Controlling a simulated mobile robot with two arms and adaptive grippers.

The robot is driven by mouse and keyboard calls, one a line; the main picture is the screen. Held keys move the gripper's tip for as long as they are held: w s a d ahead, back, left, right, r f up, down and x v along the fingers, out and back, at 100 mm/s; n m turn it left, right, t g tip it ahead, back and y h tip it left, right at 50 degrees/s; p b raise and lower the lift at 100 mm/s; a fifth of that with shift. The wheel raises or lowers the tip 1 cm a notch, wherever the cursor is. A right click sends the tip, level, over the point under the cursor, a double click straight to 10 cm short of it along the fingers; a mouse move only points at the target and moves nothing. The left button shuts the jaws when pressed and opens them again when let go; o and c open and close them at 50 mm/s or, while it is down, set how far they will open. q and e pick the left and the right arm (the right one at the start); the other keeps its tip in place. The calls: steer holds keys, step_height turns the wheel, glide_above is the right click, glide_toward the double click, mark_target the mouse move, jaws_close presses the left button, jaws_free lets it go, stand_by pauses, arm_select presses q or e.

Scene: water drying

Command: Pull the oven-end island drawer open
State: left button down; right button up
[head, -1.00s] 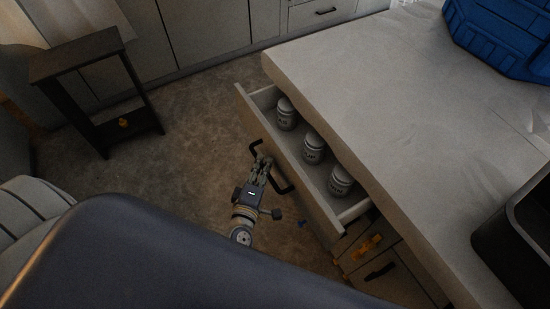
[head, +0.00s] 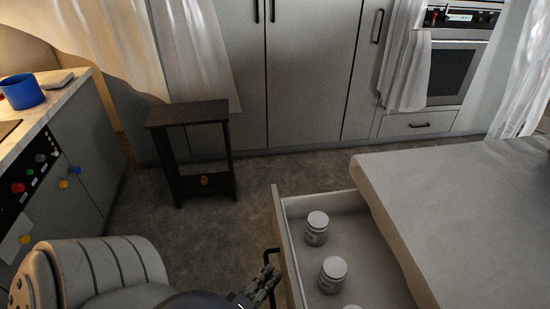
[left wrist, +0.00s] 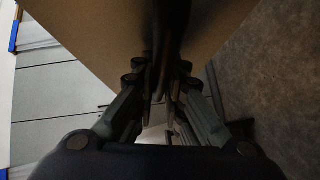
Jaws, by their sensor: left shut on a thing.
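The island drawer (head: 281,235) stands pulled out from under the pale island top, with white lidded jars inside (head: 316,228) (head: 332,274). Its dark bar handle (head: 268,254) is on the front panel, partly cut off at the bottom of the head view. My left gripper (head: 271,275) is at that handle. In the left wrist view, my left gripper's fingers (left wrist: 158,95) close around the dark handle bar, below the tan drawer front (left wrist: 90,30). My right gripper is in neither view.
The island top (head: 455,190) is at the right. A dark side table (head: 203,112) stands near the cabinets, with the oven (head: 455,72) at the back right. Floor is clear between.

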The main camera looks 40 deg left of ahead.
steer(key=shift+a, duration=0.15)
arm_select(q)
steer(key=c, duration=1.9)
jaws_free()
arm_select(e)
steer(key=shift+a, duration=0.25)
arm_select(q)
steer(key=shift+s, duration=0.35)
steer(key=s, duration=0.3)
steer(key=s+d+r, duration=0.1)
steer(key=s, duration=0.7)
steer(key=shift+s+d+r, duration=0.1)
steer(key=shift+d+r, duration=0.2)
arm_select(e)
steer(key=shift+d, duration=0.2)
